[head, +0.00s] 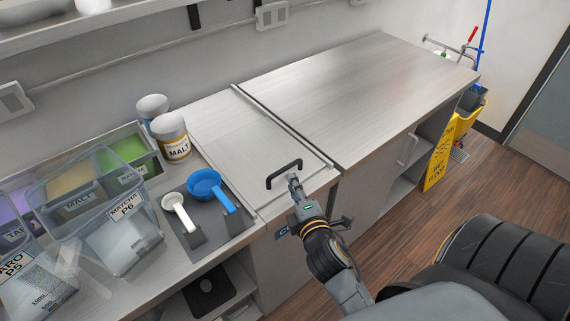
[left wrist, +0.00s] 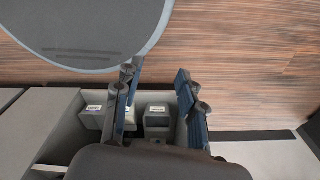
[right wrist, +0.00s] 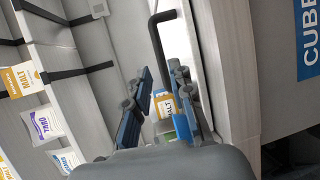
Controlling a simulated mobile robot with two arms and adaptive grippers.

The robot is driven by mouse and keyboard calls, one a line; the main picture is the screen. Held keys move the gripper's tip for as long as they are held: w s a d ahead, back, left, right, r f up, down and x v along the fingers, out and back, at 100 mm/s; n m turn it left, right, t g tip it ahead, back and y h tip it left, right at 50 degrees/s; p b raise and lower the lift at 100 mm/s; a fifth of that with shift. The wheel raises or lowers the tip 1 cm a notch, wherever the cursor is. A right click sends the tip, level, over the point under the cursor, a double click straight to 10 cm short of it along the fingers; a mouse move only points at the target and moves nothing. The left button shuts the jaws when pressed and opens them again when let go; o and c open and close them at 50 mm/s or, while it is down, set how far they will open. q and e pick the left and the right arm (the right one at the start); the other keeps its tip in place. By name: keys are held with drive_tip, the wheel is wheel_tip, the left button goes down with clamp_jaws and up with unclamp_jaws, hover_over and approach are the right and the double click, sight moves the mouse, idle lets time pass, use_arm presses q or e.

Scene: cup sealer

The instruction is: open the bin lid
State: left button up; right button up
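The bin lid (head: 250,150) is a flat metal panel set in the counter, lying closed, with a black bar handle (head: 285,172) near its front edge. My right gripper (head: 294,183) is at the handle's right end, just above the lid's front. In the right wrist view the black handle (right wrist: 157,45) reaches down between the parted fingertips (right wrist: 162,70); I cannot tell whether they touch it. My left gripper (left wrist: 157,70) is open and empty in the left wrist view, facing the floor and a lower compartment. It is outside the head view.
A grey mat (head: 233,222) with a blue scoop (head: 206,186) and a white scoop (head: 177,208) lies left of the lid. Malt jars (head: 172,135) and clear containers (head: 118,240) stand further left. The counter (head: 350,85) right of the lid is bare.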

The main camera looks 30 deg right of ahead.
sight(286, 170)
drive_tip(key=p+x, duration=0.1)
drive_tip(key=x, duration=0.6)
drive_tip(key=shift+w+f, duration=0.1)
drive_tip(key=shift+w, duration=0.3)
clamp_jaws()
